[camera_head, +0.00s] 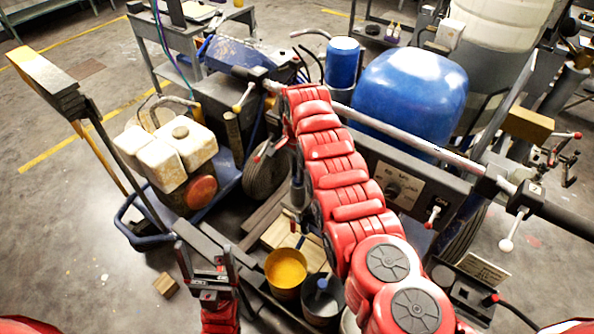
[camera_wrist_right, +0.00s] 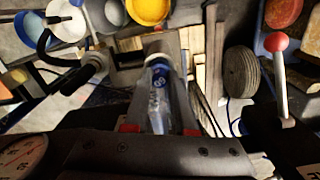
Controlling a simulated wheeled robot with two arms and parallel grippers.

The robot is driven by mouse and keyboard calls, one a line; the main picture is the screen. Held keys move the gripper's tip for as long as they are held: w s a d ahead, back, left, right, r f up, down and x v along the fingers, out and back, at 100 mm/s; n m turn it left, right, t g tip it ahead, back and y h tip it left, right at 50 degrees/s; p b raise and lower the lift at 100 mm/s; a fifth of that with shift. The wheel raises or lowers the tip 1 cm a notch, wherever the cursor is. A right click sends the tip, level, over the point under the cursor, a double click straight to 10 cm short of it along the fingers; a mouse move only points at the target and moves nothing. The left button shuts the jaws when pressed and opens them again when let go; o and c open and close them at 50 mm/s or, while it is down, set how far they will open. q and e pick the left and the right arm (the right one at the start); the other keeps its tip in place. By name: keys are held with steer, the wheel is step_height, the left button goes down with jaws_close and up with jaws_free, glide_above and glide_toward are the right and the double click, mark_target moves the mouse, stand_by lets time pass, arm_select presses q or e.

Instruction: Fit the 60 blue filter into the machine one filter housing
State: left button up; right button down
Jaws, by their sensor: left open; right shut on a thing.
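The blue filter (camera_wrist_right: 159,95), a clear and blue cylinder with white lettering and a pale end, is in my right gripper (camera_wrist_right: 160,128). The red fingertips sit on either side of it in the right wrist view. Its far end points at a dark, rounded part; I cannot tell whether that is the filter housing or whether they touch. In the head view my right arm hides the filter and most of that gripper. My left gripper (camera_head: 207,262) is open and empty at the lower left, apart from the machine (camera_head: 405,185).
The machine's blue tank (camera_head: 410,90), engine (camera_head: 165,150) and long bar (camera_head: 395,138) crowd the area.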

steer(key=shift+f+b, duration=0.5)
steer(key=shift+f, duration=0.3)
steer(key=shift+c, duration=1.8)
jaws_free()
steer(key=shift+r, duration=0.1)
steer(key=shift+r+p, duration=0.75)
steer(key=shift+r, duration=0.4)
steer(key=shift+r+p, duration=0.35)
steer(key=shift+r, duration=1.9)
